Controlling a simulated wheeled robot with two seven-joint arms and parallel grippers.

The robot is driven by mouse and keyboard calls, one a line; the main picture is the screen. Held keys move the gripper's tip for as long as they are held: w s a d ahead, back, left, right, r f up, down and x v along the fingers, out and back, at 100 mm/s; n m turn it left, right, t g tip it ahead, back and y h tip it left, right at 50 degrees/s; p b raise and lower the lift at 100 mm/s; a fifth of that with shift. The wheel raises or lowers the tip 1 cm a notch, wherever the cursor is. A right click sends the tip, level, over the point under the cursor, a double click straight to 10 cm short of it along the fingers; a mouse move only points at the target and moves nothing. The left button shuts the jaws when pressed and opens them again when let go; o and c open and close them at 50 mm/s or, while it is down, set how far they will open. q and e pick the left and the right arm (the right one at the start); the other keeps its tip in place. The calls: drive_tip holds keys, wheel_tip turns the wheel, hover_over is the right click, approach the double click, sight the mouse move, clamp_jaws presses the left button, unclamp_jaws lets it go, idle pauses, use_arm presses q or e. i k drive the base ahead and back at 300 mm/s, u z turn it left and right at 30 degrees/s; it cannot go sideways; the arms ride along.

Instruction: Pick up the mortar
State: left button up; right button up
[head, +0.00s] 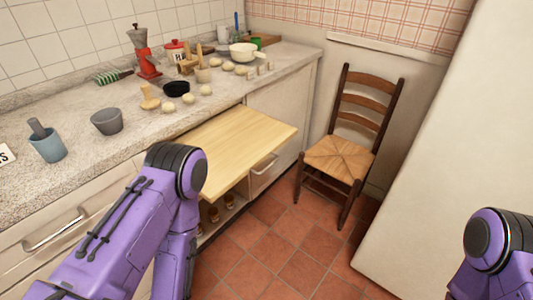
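A blue-grey cup-shaped vessel (47,146) with a dark grey stick (38,128) leaning in it stands upright on the counter at the left. It looks like a mortar with a pestle. A dark grey tapered bowl (107,121) stands to its right and could also be a mortar; I cannot tell for certain. My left arm rises in the lower left, in front of the counter, and bends down out of the picture. My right arm shows only at the lower right edge. Neither gripper is in view.
A wooden board (238,143) juts out from under the counter (75,181). Several round pale items, a red grinder (147,65) and a white pan (243,52) stand farther back. A wooden chair (341,158) stands beyond the board. The tiled floor (275,245) is clear.

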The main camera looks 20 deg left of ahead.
sight(109, 121)
drive_tip(key=u, duration=1.35)
drive_tip(key=k, duration=0.35)
drive_tip(key=z, duration=0.95)
drive_tip(key=i, duration=0.85)
drive_tip(key=u, duration=0.7)
